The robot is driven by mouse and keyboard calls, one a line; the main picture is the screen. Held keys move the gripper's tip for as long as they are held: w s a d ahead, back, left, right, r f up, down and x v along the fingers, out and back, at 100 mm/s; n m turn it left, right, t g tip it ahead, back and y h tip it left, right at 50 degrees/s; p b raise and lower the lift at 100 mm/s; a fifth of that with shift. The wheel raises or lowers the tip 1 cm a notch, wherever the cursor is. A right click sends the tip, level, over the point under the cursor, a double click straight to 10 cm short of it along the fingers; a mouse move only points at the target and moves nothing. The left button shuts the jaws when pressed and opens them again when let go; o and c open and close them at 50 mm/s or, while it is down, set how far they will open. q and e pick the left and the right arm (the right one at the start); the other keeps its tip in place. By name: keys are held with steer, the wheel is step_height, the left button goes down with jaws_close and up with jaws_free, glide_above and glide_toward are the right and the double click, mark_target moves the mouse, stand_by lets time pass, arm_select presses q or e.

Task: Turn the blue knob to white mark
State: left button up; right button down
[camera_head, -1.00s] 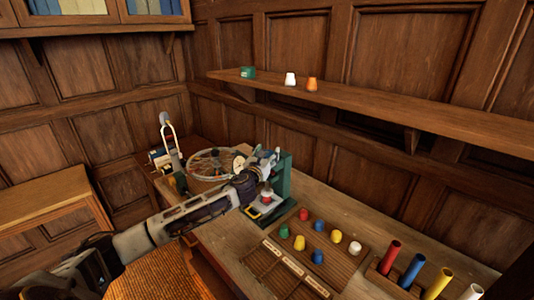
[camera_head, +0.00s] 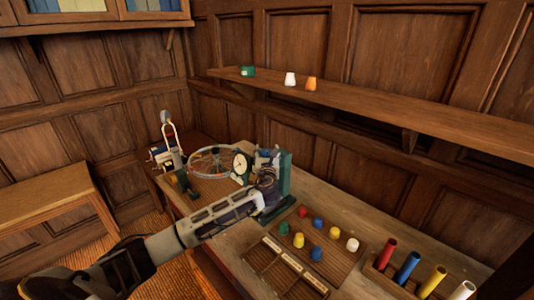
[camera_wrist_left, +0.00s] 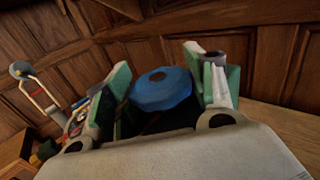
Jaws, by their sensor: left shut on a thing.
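The blue knob (camera_wrist_left: 162,90), round with a dark hole in its middle, sits between the green-padded fingers of my left gripper (camera_wrist_left: 165,88) in the left wrist view. The gripper is shut on it. In the head view the left gripper (camera_head: 268,172) is at the green stand (camera_head: 285,170) on the workbench, and the arm and gripper hide the knob there. I cannot make out the white mark in either view. My right gripper is not in view.
A white-faced dial (camera_head: 240,163) and a spoked wheel (camera_head: 208,162) stand left of the gripper. A board (camera_head: 338,262) with several coloured pegs lies to its right, with coloured tubes (camera_head: 407,267) beyond. A wall shelf (camera_head: 380,105) runs above.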

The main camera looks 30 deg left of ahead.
arm_select(q)
steer(key=o, duration=1)
steer(key=shift+s, duration=0.1)
steer(key=v, duration=1.1)
steer(key=shift+s+d, duration=0.2)
steer(key=shift+s, duration=0.15)
steer(key=shift+f, duration=0.1)
